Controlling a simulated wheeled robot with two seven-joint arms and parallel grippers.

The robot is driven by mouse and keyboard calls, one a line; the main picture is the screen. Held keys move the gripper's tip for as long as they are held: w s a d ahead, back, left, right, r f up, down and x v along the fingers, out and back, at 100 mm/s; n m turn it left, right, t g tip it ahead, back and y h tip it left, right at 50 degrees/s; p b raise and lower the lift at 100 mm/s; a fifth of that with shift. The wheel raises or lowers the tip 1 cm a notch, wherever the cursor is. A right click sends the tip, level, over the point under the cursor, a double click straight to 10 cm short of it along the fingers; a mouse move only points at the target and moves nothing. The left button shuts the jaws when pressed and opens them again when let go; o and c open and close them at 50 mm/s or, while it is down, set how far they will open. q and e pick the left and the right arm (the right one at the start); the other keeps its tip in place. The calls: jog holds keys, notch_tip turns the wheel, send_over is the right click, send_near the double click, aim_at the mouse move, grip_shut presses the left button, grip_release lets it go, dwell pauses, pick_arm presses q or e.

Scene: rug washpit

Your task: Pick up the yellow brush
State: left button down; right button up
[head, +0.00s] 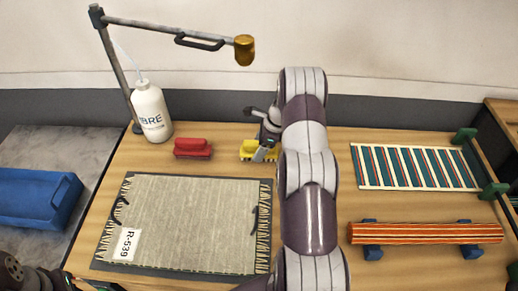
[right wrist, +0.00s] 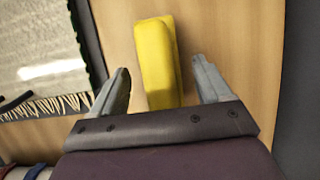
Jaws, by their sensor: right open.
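The yellow brush (head: 247,148) lies on the wooden table, to the right of a red brush. My right gripper (head: 264,152) is at its right side in the head view and partly covers it. In the right wrist view the yellow brush (right wrist: 156,55) extends into the gap between the two grey fingers of my open right gripper (right wrist: 160,84). Wood shows between the brush and each finger, so they appear apart. Its near end is close to the gripper's palm. My left gripper is not visible; only dark parts of my left arm show at the lower left.
The red brush (head: 193,149) and a white bottle (head: 151,112) stand to the left. A beige rug (head: 190,220) lies in front. A striped rug (head: 415,167) and an orange striped roll (head: 425,233) are at right. A metal pole with a brass head (head: 244,50) overhangs the back.

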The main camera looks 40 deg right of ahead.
jog(key=shift+x, duration=1.05)
jog(key=shift+w+f, duration=0.1)
jog(key=shift+f, duration=0.05)
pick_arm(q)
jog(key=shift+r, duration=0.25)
pick_arm(e)
jog(key=c, duration=1.1)
jog(key=shift+c, duration=0.2)
